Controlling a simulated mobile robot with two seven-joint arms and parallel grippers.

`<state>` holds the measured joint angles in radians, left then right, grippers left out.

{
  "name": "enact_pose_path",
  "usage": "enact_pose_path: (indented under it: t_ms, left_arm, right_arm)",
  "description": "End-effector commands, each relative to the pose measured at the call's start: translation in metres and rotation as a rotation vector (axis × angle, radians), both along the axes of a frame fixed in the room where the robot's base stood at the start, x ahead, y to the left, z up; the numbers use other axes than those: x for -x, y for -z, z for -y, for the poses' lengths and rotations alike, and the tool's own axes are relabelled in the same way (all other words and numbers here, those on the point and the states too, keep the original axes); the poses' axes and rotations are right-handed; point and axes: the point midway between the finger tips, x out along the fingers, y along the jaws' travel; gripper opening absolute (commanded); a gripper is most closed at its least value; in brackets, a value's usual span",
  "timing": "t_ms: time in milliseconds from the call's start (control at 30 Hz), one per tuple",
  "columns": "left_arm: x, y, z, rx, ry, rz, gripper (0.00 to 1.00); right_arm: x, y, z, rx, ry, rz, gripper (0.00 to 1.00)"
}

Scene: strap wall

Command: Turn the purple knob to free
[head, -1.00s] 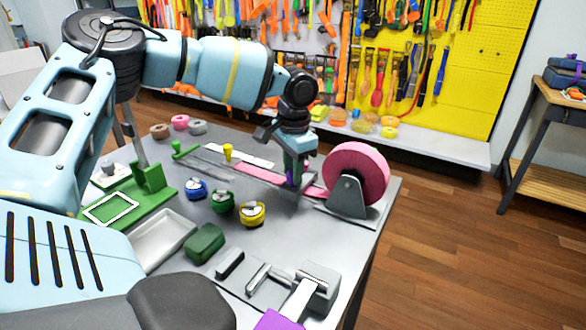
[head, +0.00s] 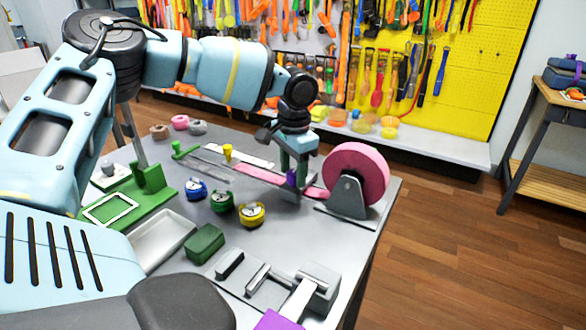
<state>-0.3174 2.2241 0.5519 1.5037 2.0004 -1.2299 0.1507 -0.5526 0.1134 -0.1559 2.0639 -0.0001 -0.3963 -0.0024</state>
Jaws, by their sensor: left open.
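The purple knob (head: 292,178) stands near the table's right end, beside the pink strap (head: 262,176) and left of the pink roll. It is small and partly hidden by my left gripper. My left gripper (head: 294,181) points down over it, open, with one finger on each side of the knob. I cannot tell whether the fingers touch it. The knob's marking and which setting it is at are too small to read. My right gripper does not show.
A pink strap roll (head: 357,174) on a grey stand is close to the right of the gripper. Blue (head: 196,189), green (head: 222,201) and yellow (head: 252,214) round pieces sit in front. A white tray (head: 163,240) and green block (head: 204,243) lie nearer.

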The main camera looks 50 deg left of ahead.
Motion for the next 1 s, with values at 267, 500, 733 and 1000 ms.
enact_pose_path:
  t_ms: [267,500,733,1000]
  left_arm:
    - [-0.001,-0.014,0.001,0.0,0.0,0.004,0.5]
    - [-0.001,-0.053,0.002,0.0,-0.001,0.004,0.5]
    - [0.0,-0.075,0.003,-0.001,0.0,0.001,0.5]
    - [0.0,-0.078,0.003,0.0,0.0,0.0,0.5]
  right_arm:
    - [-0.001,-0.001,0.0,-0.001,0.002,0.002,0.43]
    - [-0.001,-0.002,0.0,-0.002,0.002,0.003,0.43]
    - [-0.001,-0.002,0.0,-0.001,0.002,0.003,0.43]
    - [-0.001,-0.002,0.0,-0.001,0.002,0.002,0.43]
